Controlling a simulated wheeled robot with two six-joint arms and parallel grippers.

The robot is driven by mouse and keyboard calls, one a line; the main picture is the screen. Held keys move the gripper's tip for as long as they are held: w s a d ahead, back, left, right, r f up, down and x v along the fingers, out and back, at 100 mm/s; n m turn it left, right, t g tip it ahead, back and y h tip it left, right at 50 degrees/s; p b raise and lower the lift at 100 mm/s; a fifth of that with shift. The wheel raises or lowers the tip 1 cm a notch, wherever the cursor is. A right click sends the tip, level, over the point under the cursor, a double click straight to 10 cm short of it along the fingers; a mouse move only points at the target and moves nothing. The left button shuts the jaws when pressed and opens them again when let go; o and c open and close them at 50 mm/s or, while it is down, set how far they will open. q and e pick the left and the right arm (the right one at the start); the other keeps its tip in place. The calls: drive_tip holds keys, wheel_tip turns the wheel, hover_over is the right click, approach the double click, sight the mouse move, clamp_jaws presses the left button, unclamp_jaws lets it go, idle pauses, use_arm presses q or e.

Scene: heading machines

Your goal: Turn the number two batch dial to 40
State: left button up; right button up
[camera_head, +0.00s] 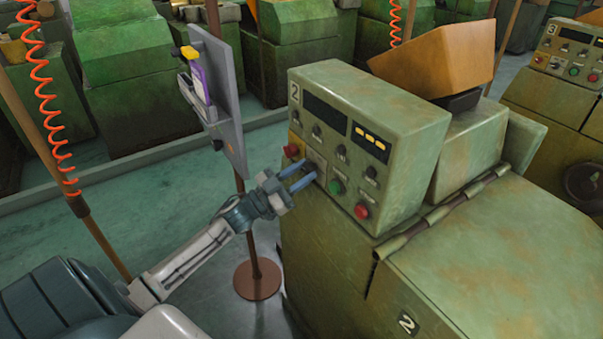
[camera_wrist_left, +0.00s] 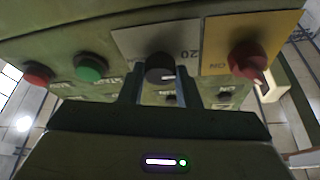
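The number two machine's control box (camera_head: 410,125) is green, with a "2" plate at its upper left. My left gripper (camera_head: 302,178) reaches its lower front panel from the left and hides the dial there in the head view. In the left wrist view the black batch dial (camera_wrist_left: 160,68) sits on a pale plate, its white mark pointing right, near an upside-down "20". The fingers of my left gripper (camera_wrist_left: 159,84) stand on either side of the dial, apart, with narrow gaps seeming to show; contact is not clear. My right gripper is not in view.
A red knob on a yellow plate (camera_head: 291,150) is left of the gripper; a green button (camera_head: 336,187) and a red button (camera_head: 362,210) are right. Small black knobs sit above. A grey board on a post (camera_head: 215,95) stands close left of the machine.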

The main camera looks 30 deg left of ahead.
use_arm(q)
drive_tip(key=shift+f+m, duration=0.1)
drive_tip(key=shift+m, duration=0.2)
drive_tip(key=m+g+h+b, duration=0.1)
drive_tip(key=m, duration=0.2)
drive_tip(key=shift+a+h+b, duration=0.1)
drive_tip(key=shift+h+b, duration=0.2)
drive_tip(key=shift+b, duration=0.1)
drive_tip(key=m+g, duration=0.1)
drive_tip(key=m, duration=0.1)
drive_tip(key=m+b, duration=0.1)
drive_tip(key=m, duration=0.1)
drive_tip(key=shift+a+g+h, duration=0.1)
drive_tip(key=shift+g+h, duration=0.2)
drive_tip(key=shift+g, duration=0.1)
drive_tip(key=m+g, duration=0.1)
drive_tip(key=m, duration=0.3)
drive_tip(key=shift+g+h+b, duration=0.3)
drive_tip(key=shift+g+b, duration=0.1)
drive_tip(key=shift+r+m+g, duration=0.25)
drive_tip(key=shift+m+g, duration=0.25)
drive_tip(key=shift+m, duration=1.3)
drive_tip(key=o, duration=1)
drive_tip(key=shift+w, duration=0.1)
drive_tip(key=shift+c, duration=0.2)
